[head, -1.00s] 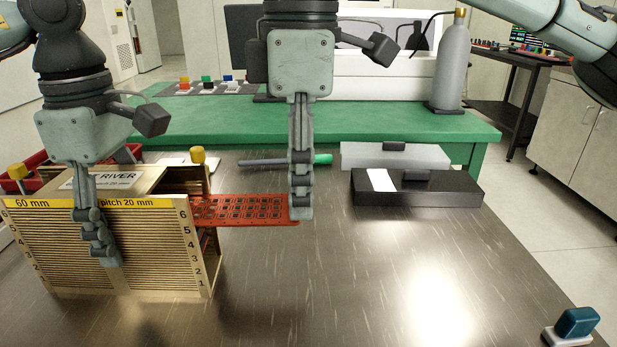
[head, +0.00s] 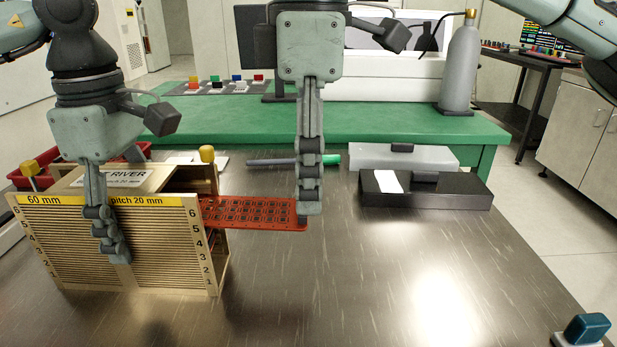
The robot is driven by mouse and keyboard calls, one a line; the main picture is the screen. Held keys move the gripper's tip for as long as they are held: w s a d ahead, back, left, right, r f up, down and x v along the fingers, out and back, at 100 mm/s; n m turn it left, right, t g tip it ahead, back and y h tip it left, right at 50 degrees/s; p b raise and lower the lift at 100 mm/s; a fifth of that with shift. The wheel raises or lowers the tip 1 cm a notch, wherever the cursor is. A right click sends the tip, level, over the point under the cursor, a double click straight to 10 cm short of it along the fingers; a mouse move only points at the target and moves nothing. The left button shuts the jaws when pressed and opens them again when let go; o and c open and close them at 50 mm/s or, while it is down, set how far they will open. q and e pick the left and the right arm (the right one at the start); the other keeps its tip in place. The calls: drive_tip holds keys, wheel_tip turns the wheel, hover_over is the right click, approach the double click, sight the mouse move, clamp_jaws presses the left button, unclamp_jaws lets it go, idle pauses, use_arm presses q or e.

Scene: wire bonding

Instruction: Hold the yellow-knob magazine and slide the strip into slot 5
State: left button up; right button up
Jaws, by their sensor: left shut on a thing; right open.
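The wooden magazine (head: 120,250) with yellow knobs (head: 207,154) stands at the left of the steel table, its slot numbers running up its edges. My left gripper (head: 115,245) is shut on its front face. The red perforated strip (head: 250,213) reaches into the magazine's right side near the upper numbers, with most of its length sticking out to the right. Its inner end is hidden, and I cannot tell exactly which slot it lines up with. My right gripper (head: 309,207) is open at the strip's outer end, its fingertips overlapping that end in the picture.
A black box (head: 440,194) with a white label and a grey box (head: 370,157) lie at the back right. A green-ended tool (head: 331,160) lies behind my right gripper. A blue-topped device (head: 585,330) sits at the front right corner. The table's middle front is clear.

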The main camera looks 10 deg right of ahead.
wheel_tip(320, 180, up, 11)
drive_tip(key=shift+f, duration=0.15)
drive_tip(key=shift+f, duration=0.3)
drive_tip(key=c, duration=0.5)
drive_tip(key=f+y, duration=0.1)
drive_tip(key=f+g+y, duration=0.1)
drive_tip(key=f+y, duration=0.1)
drive_tip(key=d+f+n+y, duration=0.1)
drive_tip(key=f+y, duration=0.1)
drive_tip(key=shift+w+d, duration=0.1)
clamp_jaws()
drive_tip(key=s+d+f+m+t+y, duration=0.1)
drive_tip(key=s+d+f+t+y, duration=0.15)
drive_tip(key=d+f+y, duration=0.3)
drive_tip(key=shift+t, duration=0.25)
drive_tip(key=shift+w+x, duration=0.25)
drive_tip(key=shift+x, duration=1.05)
drive_tip(key=shift+w+x, duration=0.2)
drive_tip(key=shift+x, duration=1.15)
drive_tip(key=shift+d, duration=0.1)
